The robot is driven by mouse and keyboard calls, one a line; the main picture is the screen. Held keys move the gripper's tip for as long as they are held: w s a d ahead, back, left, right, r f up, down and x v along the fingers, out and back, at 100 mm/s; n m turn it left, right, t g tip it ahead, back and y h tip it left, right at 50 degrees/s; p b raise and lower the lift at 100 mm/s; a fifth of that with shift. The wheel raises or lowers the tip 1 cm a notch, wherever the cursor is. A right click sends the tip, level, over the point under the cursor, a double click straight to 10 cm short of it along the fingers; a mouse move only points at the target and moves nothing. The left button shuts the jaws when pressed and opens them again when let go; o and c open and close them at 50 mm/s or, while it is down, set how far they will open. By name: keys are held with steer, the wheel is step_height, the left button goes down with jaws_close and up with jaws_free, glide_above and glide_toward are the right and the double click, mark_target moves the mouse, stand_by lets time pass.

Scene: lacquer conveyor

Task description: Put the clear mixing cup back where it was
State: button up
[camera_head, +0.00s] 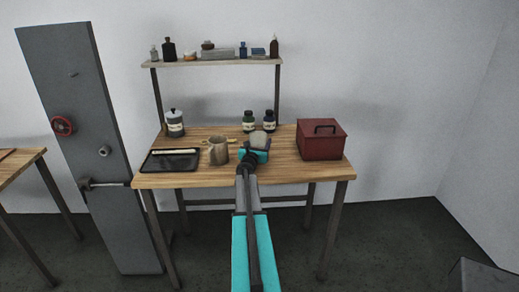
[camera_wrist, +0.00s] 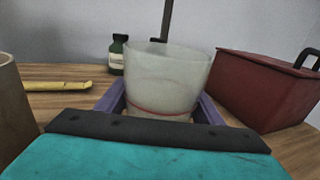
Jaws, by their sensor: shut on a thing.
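The clear mixing cup (camera_wrist: 165,82) is upright between my gripper's two purple fingers in the wrist view, with a thin red line around its lower part. My gripper (camera_wrist: 160,108) is shut on it. In the head view the cup (camera_head: 259,139) shows just past the teal end of my gripper (camera_head: 256,152), over the middle of the wooden table (camera_head: 285,172). The cup's base is hidden behind my gripper, so I cannot tell whether it touches the table.
A brown pitcher (camera_head: 218,151) stands left of my gripper, beside a black tray (camera_head: 160,166). A red box (camera_head: 321,140) stands at right. Dark bottles (camera_head: 249,121) and a lidded jar (camera_head: 175,123) stand at the back. A shelf (camera_head: 190,62) with several bottles hangs above. A yellow stick (camera_wrist: 55,86) lies at left.

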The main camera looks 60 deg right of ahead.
steer(key=shift+w+d, duration=0.25)
steer(key=shift+d, duration=0.2)
step_height(320, 180, down, 3)
steer(key=shift+f+p, duration=0.1)
steer(key=shift+p, duration=0.7)
steer(key=shift+f, duration=0.2)
steer(key=shift+f+b, duration=0.15)
steer(key=shift+b, duration=0.15)
steer(key=o, duration=1.1)
steer(key=shift+r+p, duration=0.2)
steer(key=shift+p, duration=0.1)
steer(key=shift+b+v, duration=1.6)
steer(key=shift+v, duration=3.15)
steer(key=shift+b+v, duration=0.35)
steer(key=shift+v, duration=1)
